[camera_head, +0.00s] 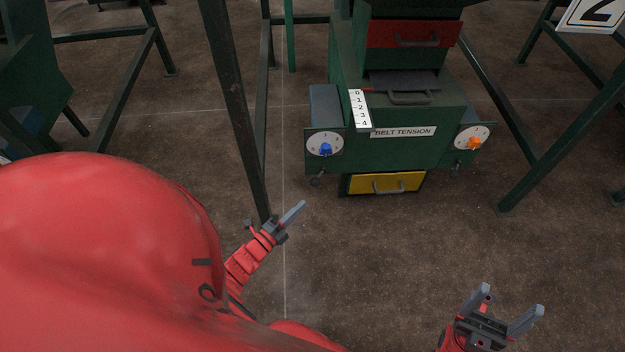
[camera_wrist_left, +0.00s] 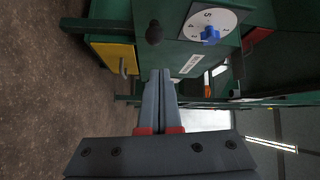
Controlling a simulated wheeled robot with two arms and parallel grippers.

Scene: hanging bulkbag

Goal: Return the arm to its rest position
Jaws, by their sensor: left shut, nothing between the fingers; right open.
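My left gripper (camera_head: 292,215) is shut with nothing between its fingers. In the head view it is in front of the green machine (camera_head: 420,115), below and to the left of the yellow drawer, apart from both. In the left wrist view its closed fingers (camera_wrist_left: 160,75) point at the machine's front. My right gripper (camera_head: 508,300) is open and empty at the lower right, over the floor. A large red rounded shape (camera_head: 100,240) fills the lower left of the head view and hides part of the left arm.
The machine carries a blue-knob dial (camera_head: 325,143), an orange-knob dial (camera_head: 473,138), a "BELT TENSION" label (camera_head: 403,132) and a yellow drawer (camera_head: 385,184). Green frame posts (camera_head: 235,100) stand left and right (camera_head: 565,140). The floor between the grippers is clear.

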